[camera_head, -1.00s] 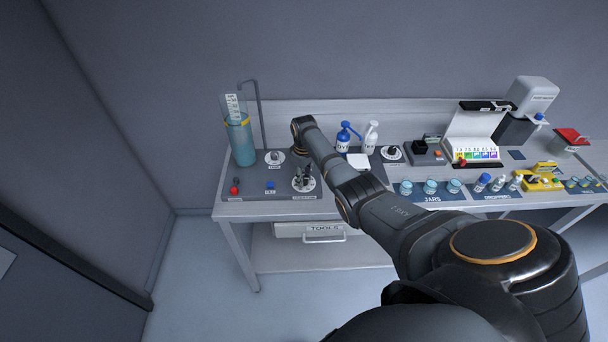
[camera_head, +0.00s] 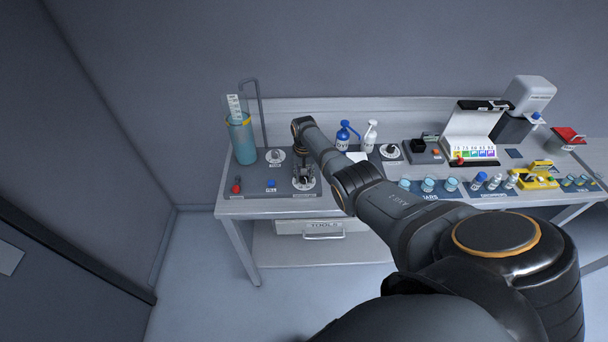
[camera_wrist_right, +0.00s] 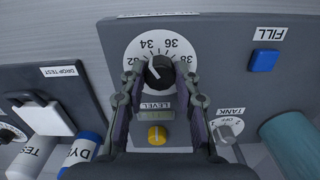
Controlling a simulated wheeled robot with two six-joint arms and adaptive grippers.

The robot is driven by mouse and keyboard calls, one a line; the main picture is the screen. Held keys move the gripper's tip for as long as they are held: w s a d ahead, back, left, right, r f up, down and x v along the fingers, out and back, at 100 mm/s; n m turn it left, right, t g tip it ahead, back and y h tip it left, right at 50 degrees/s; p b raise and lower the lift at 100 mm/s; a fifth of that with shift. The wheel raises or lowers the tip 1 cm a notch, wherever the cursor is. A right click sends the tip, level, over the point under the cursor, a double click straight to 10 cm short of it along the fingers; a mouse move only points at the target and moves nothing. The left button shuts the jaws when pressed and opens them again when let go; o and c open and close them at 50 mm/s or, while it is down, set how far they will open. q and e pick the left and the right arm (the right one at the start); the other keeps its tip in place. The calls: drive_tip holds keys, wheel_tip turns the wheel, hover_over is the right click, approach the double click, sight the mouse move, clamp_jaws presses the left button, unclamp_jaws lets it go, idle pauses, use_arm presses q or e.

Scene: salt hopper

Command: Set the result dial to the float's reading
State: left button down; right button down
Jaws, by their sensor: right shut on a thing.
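The result dial (camera_wrist_right: 138,40) is a white disc with numbers from 32 to 38 around a black knob (camera_wrist_right: 161,72). My right gripper (camera_wrist_right: 160,80) has a finger on each side of the knob and is shut on it. A pale mark on the knob faces the upper left, but its exact reading is unclear. In the head view my right gripper (camera_head: 303,176) stands over the dial and hides much of it. The float is a yellow ring (camera_head: 239,122) in the tall teal cylinder (camera_head: 243,146) by a white scale (camera_head: 234,106), too small to read. My left gripper is out of view.
The tank dial (camera_head: 275,156), blue fill button (camera_head: 271,184) and red knob (camera_head: 237,186) share the panel. Blue (camera_head: 344,137) and white (camera_head: 370,135) bottles stand right of my forearm. Jars (camera_head: 428,185) and droppers line the front right.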

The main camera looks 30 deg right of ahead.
drive_tip(key=m, duration=0.3)
drive_tip(key=shift+m, duration=0.4)
drive_tip(key=m, duration=0.4)
drive_tip(key=shift+w+r+m+p, duration=0.1)
drive_tip(key=shift+m+p, duration=0.2)
drive_tip(key=shift+p, duration=0.1)
drive_tip(key=m, duration=0.3)
drive_tip(key=shift+m, duration=2)
drive_tip(key=c, duration=1)
unclamp_jaws()
